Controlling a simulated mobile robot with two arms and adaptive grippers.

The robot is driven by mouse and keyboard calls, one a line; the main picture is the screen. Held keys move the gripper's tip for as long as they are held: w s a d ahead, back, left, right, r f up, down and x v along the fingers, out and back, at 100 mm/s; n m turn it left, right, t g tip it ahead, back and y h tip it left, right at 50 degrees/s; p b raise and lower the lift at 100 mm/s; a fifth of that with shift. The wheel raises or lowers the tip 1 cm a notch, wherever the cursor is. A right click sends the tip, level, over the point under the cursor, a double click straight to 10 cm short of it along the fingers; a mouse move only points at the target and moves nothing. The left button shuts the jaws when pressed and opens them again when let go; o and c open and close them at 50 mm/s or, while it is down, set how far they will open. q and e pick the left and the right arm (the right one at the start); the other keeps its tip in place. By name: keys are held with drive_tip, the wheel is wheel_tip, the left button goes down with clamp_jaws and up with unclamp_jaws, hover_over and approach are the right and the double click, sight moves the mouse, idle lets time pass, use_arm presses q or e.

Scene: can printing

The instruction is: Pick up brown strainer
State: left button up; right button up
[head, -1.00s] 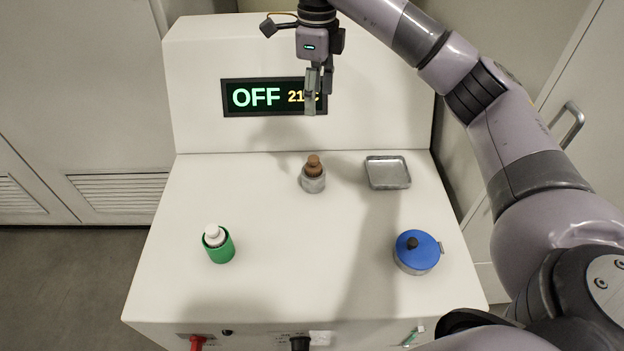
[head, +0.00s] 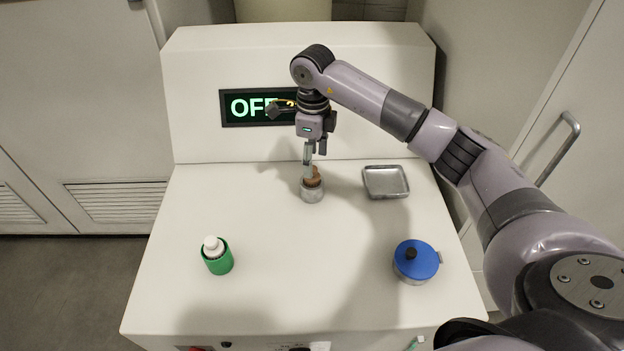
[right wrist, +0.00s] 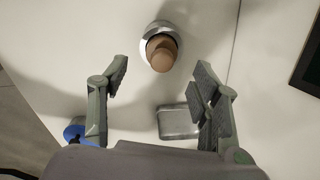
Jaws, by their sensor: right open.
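The brown strainer (head: 313,175) stands upright in a small grey metal cup (head: 312,193) at the back middle of the white worktop. In the right wrist view the strainer's rounded brown top (right wrist: 161,54) shows inside the cup's rim (right wrist: 158,32). My right gripper (head: 314,165) is open and points down just above the strainer, partly covering it in the head view. In the wrist view its two fingers (right wrist: 160,84) are spread apart, and the strainer lies ahead of the gap between them, with no visible contact. My left gripper is out of view.
A metal tray (head: 386,196) lies right of the cup. A blue-lidded pot (head: 416,261) stands at the front right, and a green holder with a white bottle (head: 218,258) at the front left. The panel with the OFF display (head: 240,107) rises behind. The worktop's middle is clear.

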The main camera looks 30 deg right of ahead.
sight(312, 182)
drive_tip(key=f+p, duration=0.1)
drive_tip(key=f, duration=0.1)
drive_tip(key=f+p, duration=0.2)
drive_tip(key=f, duration=0.1)
drive_tip(key=shift+w+a, duration=0.15)
drive_tip(key=shift+w, duration=0.05)
drive_tip(key=shift+f, duration=0.2)
drive_tip(key=shift+c, duration=0.5)
drive_tip(key=c, duration=1.2)
